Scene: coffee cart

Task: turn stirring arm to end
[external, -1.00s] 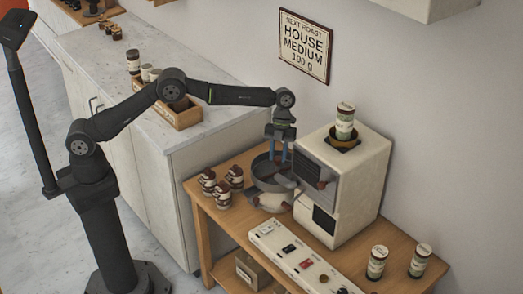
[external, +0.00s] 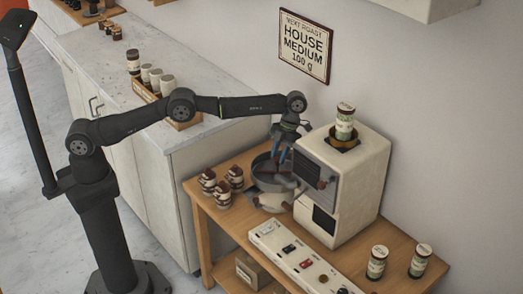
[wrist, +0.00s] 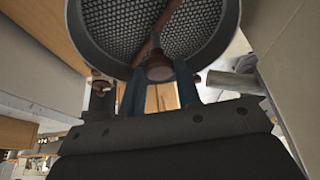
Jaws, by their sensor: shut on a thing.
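The roaster's round cooling tray (external: 262,178) sits at the left side of the cream roaster (external: 343,185). In the wrist view, the tray's rim (wrist: 82,40) frames a dark perforated floor. The brown stirring arm (wrist: 171,10) crosses that floor and has a brown knob (wrist: 159,67) at its near end. My gripper (external: 281,158) reaches down into the tray near the roaster's front. In the wrist view, the blue fingers of my gripper (wrist: 158,84) are on either side of the knob, shut on it. The stirring arm's far end is out of frame.
Several brown-lidded jars (external: 222,188) stand left of the tray. A switch panel (external: 295,262) lies along the table's front, with two canisters (external: 397,262) at the right. A jar stands atop the roaster (external: 345,122). A wooden crate of jars (external: 150,92) is on the counter.

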